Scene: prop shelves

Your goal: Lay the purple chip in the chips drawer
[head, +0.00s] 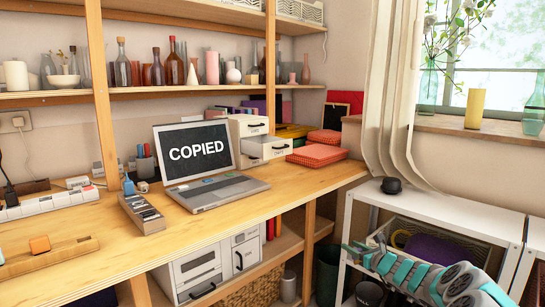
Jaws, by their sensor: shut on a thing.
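The chips drawer (277,153) is a small white drawer with a dark handle, pulled open from a white drawer unit (246,126) at the back of the desk. Its front carries a label that is hard to read. Its inside barely shows. My gripper (352,248) is at the lower right, beyond the desk's right end and in front of the white shelf. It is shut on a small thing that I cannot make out. I cannot pick out the purple chip for sure. My gripper is well apart from the drawer, lower and to its right.
An open laptop (217,190) reading "COPIED" stands left of the drawer unit. Red boxes (316,155) lie right of the drawer. The white shelf (440,215) bears a dark round object (391,186). A curtain (388,95) hangs behind. Bare desk (285,195) lies before the drawer.

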